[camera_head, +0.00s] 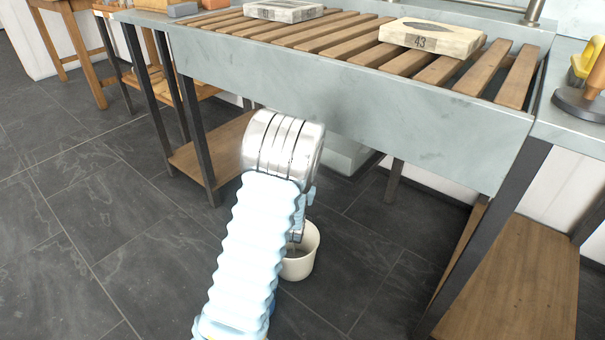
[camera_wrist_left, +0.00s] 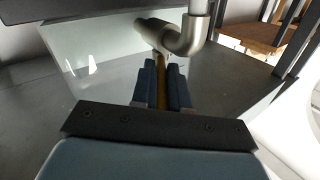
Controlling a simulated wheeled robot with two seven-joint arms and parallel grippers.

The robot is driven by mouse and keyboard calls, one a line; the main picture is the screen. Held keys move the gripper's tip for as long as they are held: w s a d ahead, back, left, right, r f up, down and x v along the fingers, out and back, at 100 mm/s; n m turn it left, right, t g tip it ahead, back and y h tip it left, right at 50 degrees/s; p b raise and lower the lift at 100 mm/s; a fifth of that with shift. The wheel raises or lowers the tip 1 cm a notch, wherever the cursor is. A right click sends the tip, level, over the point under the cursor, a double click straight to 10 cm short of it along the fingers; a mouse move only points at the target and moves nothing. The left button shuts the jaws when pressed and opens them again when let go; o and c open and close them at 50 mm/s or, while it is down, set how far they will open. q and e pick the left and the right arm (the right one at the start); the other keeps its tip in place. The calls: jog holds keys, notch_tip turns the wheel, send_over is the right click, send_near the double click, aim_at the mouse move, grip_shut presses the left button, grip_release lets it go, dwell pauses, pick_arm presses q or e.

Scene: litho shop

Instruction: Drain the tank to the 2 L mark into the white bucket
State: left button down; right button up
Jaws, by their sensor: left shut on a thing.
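The white bucket (camera_head: 310,262) stands on the dark floor below the slatted trough, partly hidden by my left arm. My left gripper (camera_wrist_left: 160,80) has its dark blue fingers closed around a narrow brass-coloured lever (camera_wrist_left: 161,93) just under a grey metal pipe elbow (camera_wrist_left: 188,38). In the head view my arm and silver wrist cover most of this gripper, and the lever cannot be made out. The large grey trough (camera_head: 340,100) spans the top; I cannot tell whether it is the tank. No 2 L mark or liquid level can be seen. My right gripper is out of view.
Wooden slats (camera_head: 345,41) cover the trough, with a stone block marked 43 (camera_head: 432,38) and another block (camera_head: 283,10) on them. Dark table legs and low wooden shelves (camera_head: 515,285) flank the space. The floor at left (camera_head: 90,230) is clear.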

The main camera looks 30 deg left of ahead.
pick_arm(q)
jog(key=shift+h, duration=0.3)
jog(key=c, duration=1.1)
grip_release()
jog(key=p+v, duration=1)
jog(key=v, duration=0.3)
jog(key=shift+s+f, duration=0.2)
jog(key=shift+s, duration=0.25)
